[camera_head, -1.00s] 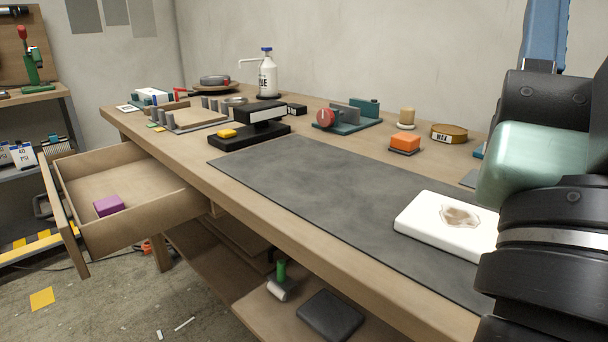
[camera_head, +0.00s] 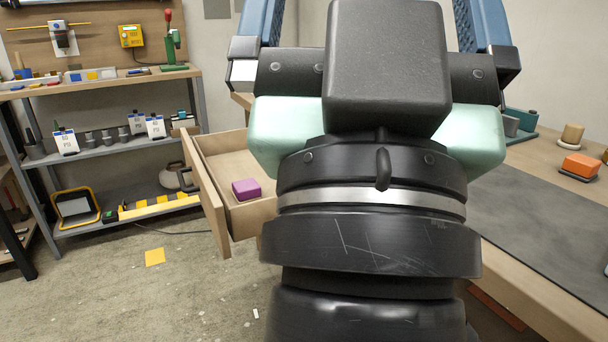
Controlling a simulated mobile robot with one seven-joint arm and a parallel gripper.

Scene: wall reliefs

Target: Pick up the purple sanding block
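The purple sanding block (camera_head: 246,189) lies inside the pulled-out wooden drawer (camera_head: 220,150), near its front wall. My gripper (camera_head: 376,22) is large in the centre of the view, seen from behind. Its two blue fingers stand wide apart, to the left and right of a dark housing, so it looks open. The fingertips run off the top edge. The gripper is not at the block, which is clear of it to the left in the picture. My arm hides the right part of the drawer and much of the workbench.
The workbench (camera_head: 570,222) is on the right, with an orange block (camera_head: 580,166) and a dark mat (camera_head: 540,240). A shelf unit (camera_head: 110,150) with tools stands at the left. Open floor with a yellow sheet (camera_head: 155,257) lies before the drawer.

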